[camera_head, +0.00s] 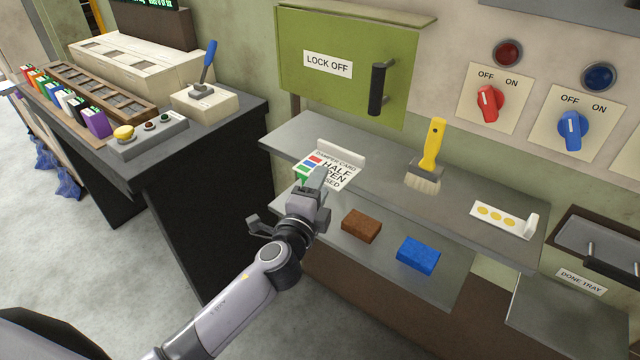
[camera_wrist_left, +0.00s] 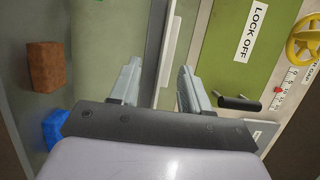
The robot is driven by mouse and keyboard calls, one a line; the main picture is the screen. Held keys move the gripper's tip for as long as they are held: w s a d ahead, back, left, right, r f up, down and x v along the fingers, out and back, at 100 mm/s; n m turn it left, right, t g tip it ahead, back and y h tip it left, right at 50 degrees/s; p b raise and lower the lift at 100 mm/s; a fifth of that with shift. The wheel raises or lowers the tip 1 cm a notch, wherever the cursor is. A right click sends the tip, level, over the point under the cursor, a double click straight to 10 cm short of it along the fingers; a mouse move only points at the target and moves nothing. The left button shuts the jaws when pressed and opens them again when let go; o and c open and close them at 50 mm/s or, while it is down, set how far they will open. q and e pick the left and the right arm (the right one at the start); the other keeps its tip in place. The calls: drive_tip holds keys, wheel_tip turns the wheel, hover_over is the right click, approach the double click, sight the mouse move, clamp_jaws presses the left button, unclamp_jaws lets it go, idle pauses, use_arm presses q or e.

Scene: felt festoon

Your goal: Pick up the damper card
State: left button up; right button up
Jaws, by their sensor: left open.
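The damper card (camera_head: 338,175) is white with printed words and coloured squares, at the left end of the grey upper shelf, by a white upright strip (camera_head: 341,152). My left gripper (camera_head: 318,177) is in front of the card and covers part of it; I cannot tell whether they touch. In the left wrist view its two fingers (camera_wrist_left: 158,68) are apart, with nothing clearly held between them. I cannot make out the card there. My right gripper is not in view.
A yellow brush (camera_head: 431,155) and a white piece with yellow dots (camera_head: 497,217) are on the shelf (camera_head: 385,170). Below are a brown block (camera_head: 361,226) and a blue block (camera_head: 418,253). A green LOCK OFF panel (camera_head: 340,90) with a black handle (camera_head: 378,89) stands behind.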

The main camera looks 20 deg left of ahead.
use_arm(q)
drive_tip(key=shift+c, duration=0.5)
clamp_jaws()
wheel_tip(320, 180, up, 2)
drive_tip(key=shift+r+p, duration=0.25)
drive_tip(key=shift+p, duration=0.95)
drive_tip(key=shift+s, duration=0.15)
drive_tip(key=s+r+p, duration=0.4)
drive_tip(key=s+r, duration=0.1)
drive_tip(key=s, duration=0.8)
drive_tip(key=shift+s+a, duration=0.3)
drive_tip(key=shift+s, duration=0.1)
